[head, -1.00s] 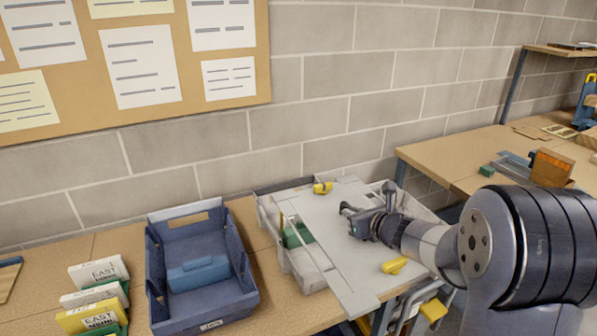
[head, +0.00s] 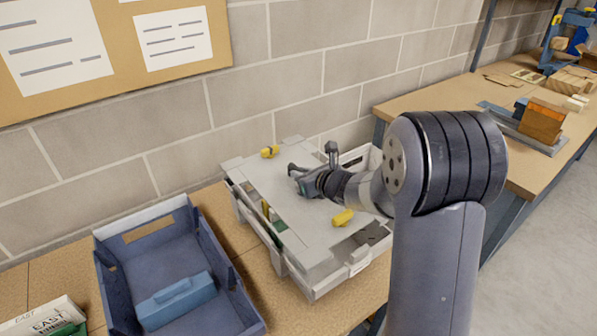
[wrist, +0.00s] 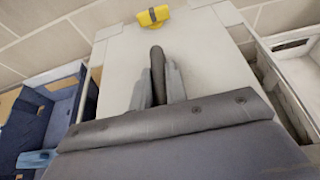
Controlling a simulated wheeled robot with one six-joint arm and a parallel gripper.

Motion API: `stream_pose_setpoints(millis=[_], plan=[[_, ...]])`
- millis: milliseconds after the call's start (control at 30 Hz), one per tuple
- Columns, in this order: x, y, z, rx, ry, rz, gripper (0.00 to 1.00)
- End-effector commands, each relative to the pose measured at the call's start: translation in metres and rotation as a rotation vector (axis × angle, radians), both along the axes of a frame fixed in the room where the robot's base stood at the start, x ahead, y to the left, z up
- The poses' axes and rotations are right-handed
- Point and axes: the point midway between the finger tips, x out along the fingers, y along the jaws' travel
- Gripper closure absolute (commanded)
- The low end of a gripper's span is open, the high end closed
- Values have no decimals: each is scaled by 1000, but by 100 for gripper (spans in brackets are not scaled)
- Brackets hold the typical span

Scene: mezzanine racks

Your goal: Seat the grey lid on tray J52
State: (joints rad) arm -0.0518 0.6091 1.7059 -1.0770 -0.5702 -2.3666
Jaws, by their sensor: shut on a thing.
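The grey lid (head: 290,235) is a flat pale panel with two yellow latches (head: 270,152) (head: 343,217). It lies over the left and middle of a pale grey tray (head: 325,283), offset to the left. An open strip of tray shows at the right, and green and yellow contents (head: 278,222) show beside the lid's left part. Whether lid and tray touch is unclear. My gripper (head: 298,180) is shut on the lid's handle. In the wrist view a dark handle (wrist: 157,75) stands between my fingers. I cannot read the tray's label (head: 360,266).
A blue open tray (head: 110,262) with a lighter blue block (head: 177,300) stands close on the left. White and green labelled boxes (head: 45,317) are at the lower left. A block wall is behind. Another bench (head: 450,105) with wooden items is at the right.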

Motion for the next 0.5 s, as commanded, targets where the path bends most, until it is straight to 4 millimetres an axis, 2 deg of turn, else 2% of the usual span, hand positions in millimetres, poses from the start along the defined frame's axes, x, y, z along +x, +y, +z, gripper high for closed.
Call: stream_pose_setpoints(millis=[300,500], plan=[[0,0,-33,1,2,-1,100],[0,0,-48,2,0,1,100]])
